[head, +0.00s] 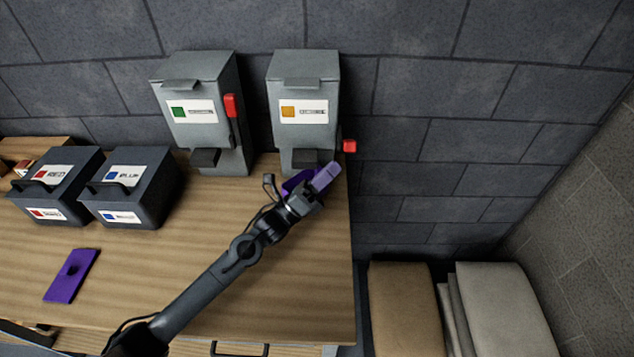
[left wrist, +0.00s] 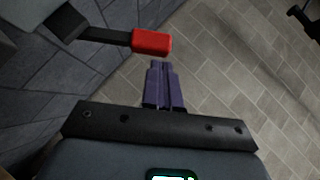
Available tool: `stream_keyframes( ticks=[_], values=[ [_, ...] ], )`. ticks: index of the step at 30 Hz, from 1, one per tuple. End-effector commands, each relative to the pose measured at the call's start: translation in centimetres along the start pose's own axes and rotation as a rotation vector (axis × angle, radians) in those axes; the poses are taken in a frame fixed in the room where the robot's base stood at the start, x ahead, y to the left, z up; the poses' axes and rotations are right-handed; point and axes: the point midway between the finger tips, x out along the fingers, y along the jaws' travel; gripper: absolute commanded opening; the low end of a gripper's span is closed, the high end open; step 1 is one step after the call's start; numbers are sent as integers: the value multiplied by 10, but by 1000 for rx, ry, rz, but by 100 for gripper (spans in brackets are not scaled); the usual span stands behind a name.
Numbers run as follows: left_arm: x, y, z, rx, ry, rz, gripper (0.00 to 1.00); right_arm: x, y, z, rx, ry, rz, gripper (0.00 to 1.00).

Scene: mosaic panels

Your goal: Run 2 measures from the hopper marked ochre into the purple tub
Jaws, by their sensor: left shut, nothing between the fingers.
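The hopper marked ochre (head: 303,97) is a grey box against the wall with an ochre square on its label. Its red-tipped lever (head: 349,146) points down at its right side; the red handle also shows close up in the left wrist view (left wrist: 151,41). A dark purple shape, apparently the purple tub (head: 291,186), sits below the spout, mostly hidden by my left gripper. My left gripper (head: 328,176), with light purple fingers, is shut and empty, just below and left of the lever handle. In the left wrist view its fingers (left wrist: 164,88) are together, apart from the handle.
A green-marked hopper (head: 197,108) stands to the left with its red lever up. Two dark handled boxes, labelled red (head: 60,185) and blue (head: 135,190), stand further left. A flat purple lid (head: 72,276) lies at the front left. The table's right edge is close to the ochre hopper.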

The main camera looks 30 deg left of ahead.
Motion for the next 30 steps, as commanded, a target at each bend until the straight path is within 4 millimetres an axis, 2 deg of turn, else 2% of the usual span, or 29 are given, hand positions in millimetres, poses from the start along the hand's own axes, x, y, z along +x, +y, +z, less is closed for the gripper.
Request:
stream_keyframes(
  ticks=[6, 21, 30],
  values=[
    [19, 0, 0, -1, -1, -1, 0, -1, 0, 0, -1, 0, 1, 43],
    [22, 0, 0, -2, 0, 2, 0, -2, 2, 0, -10, -2, 7, 43],
    [32, -6, 9, -54, 0, 53, 0, -23, 2, -7, -6, -2, 5, 43]
  ],
)
